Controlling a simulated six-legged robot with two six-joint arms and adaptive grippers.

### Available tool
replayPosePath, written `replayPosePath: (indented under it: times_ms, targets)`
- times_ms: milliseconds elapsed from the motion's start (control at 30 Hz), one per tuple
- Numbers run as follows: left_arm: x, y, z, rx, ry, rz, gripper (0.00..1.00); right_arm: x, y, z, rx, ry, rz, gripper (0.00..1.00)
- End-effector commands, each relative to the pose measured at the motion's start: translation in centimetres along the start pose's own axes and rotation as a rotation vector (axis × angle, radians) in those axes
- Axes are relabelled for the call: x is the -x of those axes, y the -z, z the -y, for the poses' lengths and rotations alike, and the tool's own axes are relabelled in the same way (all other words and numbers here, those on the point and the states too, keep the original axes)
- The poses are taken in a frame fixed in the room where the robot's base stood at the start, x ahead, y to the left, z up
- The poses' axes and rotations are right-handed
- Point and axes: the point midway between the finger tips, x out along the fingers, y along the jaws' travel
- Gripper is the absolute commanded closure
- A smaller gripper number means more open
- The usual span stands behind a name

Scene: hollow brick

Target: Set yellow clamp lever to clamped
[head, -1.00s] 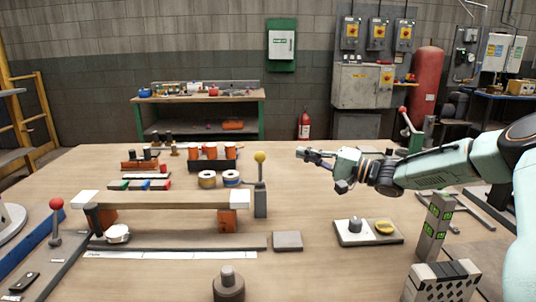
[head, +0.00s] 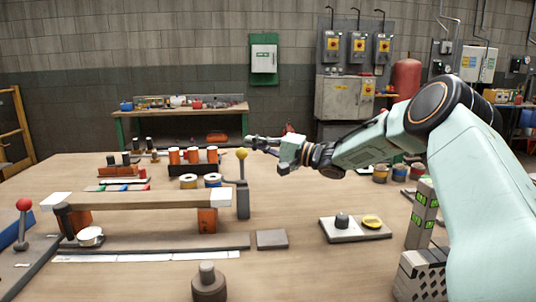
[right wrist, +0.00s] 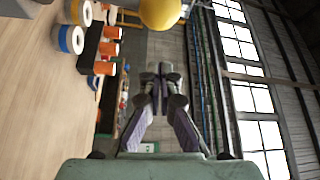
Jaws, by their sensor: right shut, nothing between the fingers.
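The yellow clamp lever's round yellow knob (head: 242,154) tops a grey upright stem on a dark grey block (head: 243,203), at the right end of the long bar. The lever looks nearly upright in the head view. My right gripper (head: 250,142) is shut and empty, its fingertips pointing left, close to the knob and slightly above it. In the right wrist view the knob (right wrist: 160,12) shows large at the top edge, past the shut fingers (right wrist: 160,72). Whether they touch cannot be told. My left gripper is not in view.
The long bar (head: 140,200) rests on orange blocks left of the lever. Behind are tape rolls (head: 189,181) and orange-and-white cylinders (head: 192,156). A red-knobbed lever (head: 23,205) stands at far left. A grey square plate (head: 271,239) lies on clear wood right of the bar.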

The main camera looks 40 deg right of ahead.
Motion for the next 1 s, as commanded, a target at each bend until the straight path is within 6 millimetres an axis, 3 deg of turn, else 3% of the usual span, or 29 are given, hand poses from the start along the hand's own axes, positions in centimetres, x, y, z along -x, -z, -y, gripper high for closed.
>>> replayPosePath:
  times_ms: [467,1000]
  targets:
    - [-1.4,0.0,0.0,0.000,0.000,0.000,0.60,1.1,-3.5,0.0,-0.001,0.002,-0.001,1.00]
    - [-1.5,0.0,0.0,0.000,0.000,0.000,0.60,1.2,-3.8,0.0,0.004,0.003,0.000,1.00]
